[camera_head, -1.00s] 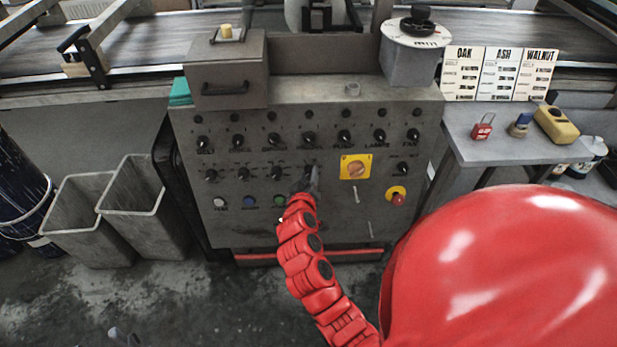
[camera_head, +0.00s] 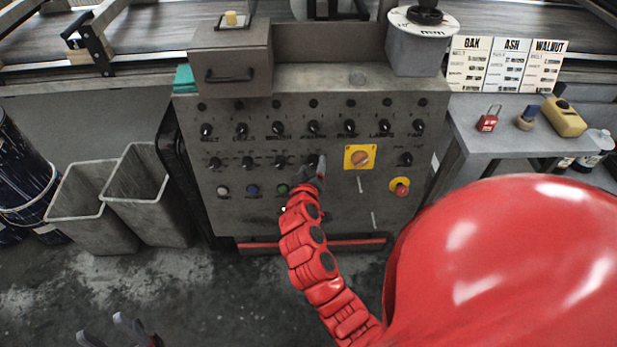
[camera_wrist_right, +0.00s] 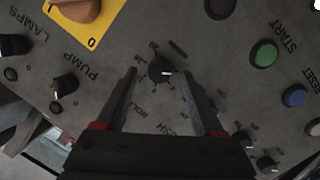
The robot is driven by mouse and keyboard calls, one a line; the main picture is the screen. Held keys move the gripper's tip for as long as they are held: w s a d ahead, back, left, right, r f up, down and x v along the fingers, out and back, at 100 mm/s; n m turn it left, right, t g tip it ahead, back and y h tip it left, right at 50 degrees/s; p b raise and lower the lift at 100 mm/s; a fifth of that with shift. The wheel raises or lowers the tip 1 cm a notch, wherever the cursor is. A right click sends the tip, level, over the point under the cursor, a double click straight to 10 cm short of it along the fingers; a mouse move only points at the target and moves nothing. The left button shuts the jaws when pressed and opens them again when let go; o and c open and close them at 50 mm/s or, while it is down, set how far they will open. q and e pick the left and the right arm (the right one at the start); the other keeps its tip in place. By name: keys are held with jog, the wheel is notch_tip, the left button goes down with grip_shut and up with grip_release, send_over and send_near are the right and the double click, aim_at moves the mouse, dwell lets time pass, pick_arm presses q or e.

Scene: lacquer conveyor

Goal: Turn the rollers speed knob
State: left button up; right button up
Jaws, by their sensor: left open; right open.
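The grey control panel (camera_head: 335,215) carries rows of small black knobs. My right gripper (camera_head: 316,172) reaches the right part of the second knob row, covering part of it. In the right wrist view, a black knob (camera_wrist_right: 160,71) with a white pointer mark and a printed scale lies between the open fingertips of my right gripper (camera_wrist_right: 160,73). Gaps show on both sides of the knob. Lettering beginning "ROLL" is partly hidden beside the left finger. My left gripper (camera_head: 103,328) is open and empty above the floor at the lower left.
A yellow plate with an orange rotary switch (camera_head: 360,157) and a red emergency button (camera_head: 400,187) are right of my right gripper. Green (camera_wrist_right: 264,53) and blue (camera_wrist_right: 294,95) buttons are nearby. Grey bins (camera_head: 88,210) stand left. A side table (camera_head: 490,142) stands right.

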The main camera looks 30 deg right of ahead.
jog(key=p+v, duration=0.2)
jog(key=v, duration=1.4)
jog(key=shift+s+a+r, duration=0.15)
jog(key=shift+s+a, duration=0.1)
